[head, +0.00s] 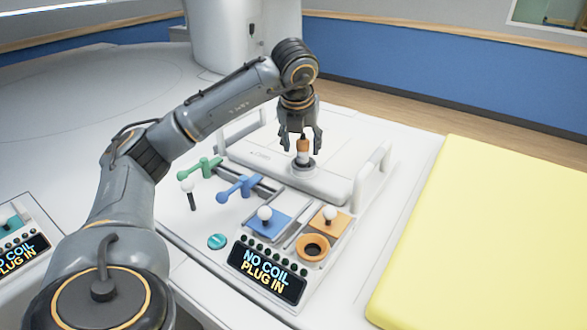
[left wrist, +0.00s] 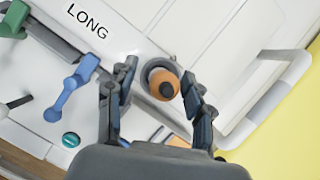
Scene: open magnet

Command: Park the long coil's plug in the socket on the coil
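The long coil (head: 265,153) is a white flat block with side handles, lying on the white surface; the left wrist view shows it marked LONG (left wrist: 205,45). An orange plug (head: 303,146) with a pale lower part stands upright at the grey ring socket (head: 304,169) on the coil. It also shows in the left wrist view (left wrist: 164,84). My left gripper (head: 303,148) points down over the plug, its fingers apart on either side with visible gaps. How deep the plug sits cannot be told. My right gripper is not in view.
A console in front has a screen (head: 268,274) reading NO COIL PLUG IN, an orange round port (head: 313,247), and white-knobbed levers on blue and orange plates. Green (head: 200,168) and blue (head: 239,188) handles stand left of the coil. A yellow pad (head: 480,230) lies right.

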